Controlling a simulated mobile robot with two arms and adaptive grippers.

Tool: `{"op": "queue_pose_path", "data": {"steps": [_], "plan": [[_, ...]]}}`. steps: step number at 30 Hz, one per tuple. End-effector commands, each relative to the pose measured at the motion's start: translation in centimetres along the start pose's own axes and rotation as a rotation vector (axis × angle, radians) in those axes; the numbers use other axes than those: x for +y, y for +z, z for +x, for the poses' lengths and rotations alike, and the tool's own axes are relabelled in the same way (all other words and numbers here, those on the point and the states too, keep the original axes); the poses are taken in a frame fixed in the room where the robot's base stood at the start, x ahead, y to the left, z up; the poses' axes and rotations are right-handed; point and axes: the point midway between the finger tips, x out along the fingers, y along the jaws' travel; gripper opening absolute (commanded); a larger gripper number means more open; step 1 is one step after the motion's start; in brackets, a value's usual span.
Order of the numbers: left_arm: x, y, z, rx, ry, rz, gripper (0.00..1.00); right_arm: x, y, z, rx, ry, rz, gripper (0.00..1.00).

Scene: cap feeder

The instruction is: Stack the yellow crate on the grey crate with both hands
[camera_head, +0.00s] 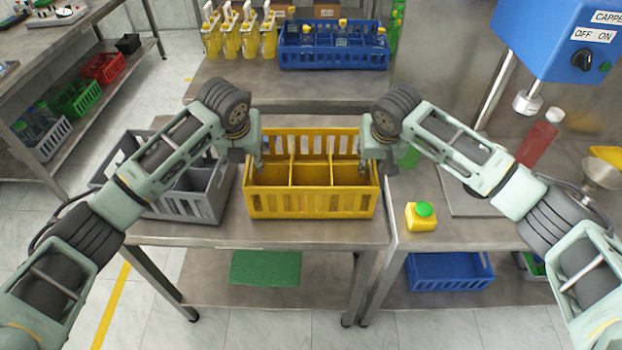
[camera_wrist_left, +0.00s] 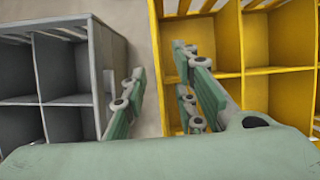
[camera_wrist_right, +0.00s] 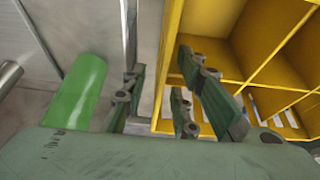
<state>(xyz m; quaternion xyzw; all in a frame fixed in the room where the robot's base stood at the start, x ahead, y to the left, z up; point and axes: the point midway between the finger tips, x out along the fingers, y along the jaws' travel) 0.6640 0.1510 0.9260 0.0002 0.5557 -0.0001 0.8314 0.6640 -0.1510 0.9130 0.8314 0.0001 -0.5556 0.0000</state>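The yellow crate (camera_head: 312,203) stands upright and empty, with its compartments visible, near the front of the middle table. The grey crate (camera_head: 183,208) stands to its left on the same table, partly hidden by my left arm; it also shows in the left wrist view (camera_wrist_left: 112,60). My left gripper (camera_head: 256,160) is open at the yellow crate's left end, one finger outside and one inside the wall, as the left wrist view (camera_wrist_left: 165,95) shows. My right gripper (camera_head: 375,165) is open at the right end, likewise with its fingers either side of the wall (camera_wrist_right: 168,60).
A green cylinder (camera_wrist_right: 82,90) stands close to the right gripper's outer side. A yellow container with a green cap (camera_head: 421,217) stands on the right table. A blue crate with bottles (camera_head: 332,57) is at the back. A narrow gap separates the yellow and grey crates.

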Motion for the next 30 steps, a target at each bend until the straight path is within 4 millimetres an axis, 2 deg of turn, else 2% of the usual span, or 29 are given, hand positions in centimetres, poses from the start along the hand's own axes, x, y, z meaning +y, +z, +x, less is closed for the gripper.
{"op": "queue_pose_path", "data": {"steps": [2, 11, 30], "plan": [[-0.01, -0.01, -0.01, 0.0, 0.0, 0.0, 0.26, -0.01, 0.02, -0.01, 0.0, 0.0, 0.0, 0.26], [0.0, -0.01, -0.04, 0.0, 0.0, 0.0, 0.0, 0.0, 0.01, -0.03, 0.0, 0.0, 0.0, 0.0], [0.02, 0.02, -0.06, 0.0, 0.0, -0.003, 0.0, 0.05, 0.02, -0.03, -0.001, 0.002, -0.002, 0.0]]}}
